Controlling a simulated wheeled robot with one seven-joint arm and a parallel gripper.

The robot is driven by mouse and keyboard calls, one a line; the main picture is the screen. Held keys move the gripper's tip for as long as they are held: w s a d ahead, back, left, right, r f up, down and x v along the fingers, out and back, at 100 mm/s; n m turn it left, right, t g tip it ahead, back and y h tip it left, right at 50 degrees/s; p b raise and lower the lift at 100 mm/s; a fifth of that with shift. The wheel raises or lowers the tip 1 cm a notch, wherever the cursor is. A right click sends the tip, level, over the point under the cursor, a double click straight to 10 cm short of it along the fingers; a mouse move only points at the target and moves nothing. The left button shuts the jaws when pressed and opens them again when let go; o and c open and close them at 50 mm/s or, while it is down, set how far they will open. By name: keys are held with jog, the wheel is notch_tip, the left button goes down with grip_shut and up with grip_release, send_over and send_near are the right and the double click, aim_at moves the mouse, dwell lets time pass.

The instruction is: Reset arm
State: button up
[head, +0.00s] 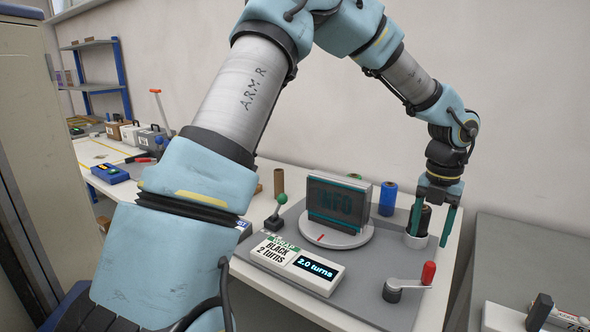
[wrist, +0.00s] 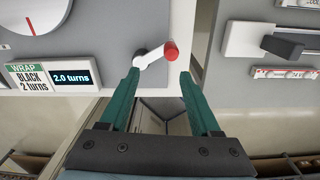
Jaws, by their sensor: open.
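My arm crosses the head view from the lower left, arches over the top and comes down on the right.
A grey panel (head: 480,148) stands on a white turntable (head: 316,236) beside a blue roll (head: 388,199). A display box (head: 297,264) reads "BLACK 2 turns" and "2.0 turns". A second grey bench (head: 520,250) with a slider (wrist: 283,45) lies to the right, across a gap.

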jog(key=w+a+n, duration=0.2)
jog(key=a+n, duration=0.9)
jog(key=a, duration=0.1)
jog(key=w+a+n, duration=0.3)
jog(key=a+n, duration=0.8)
jog(key=s+a+n, duration=0.2)
jog(key=a+n, duration=0.6)
jog(key=n, duration=0.3)
jog(key=s+a+n+t, duration=0.1)
jog(key=s+a+n, duration=0.1)
jog(key=a+n, duration=0.7)
jog(key=shift+s+a+n+t+b, duration=0.2)
jog(key=shift+s+n+t+b, duration=0.15)
jog(key=shift+n, duration=0.65)
jog(key=shift+r, duration=0.1)
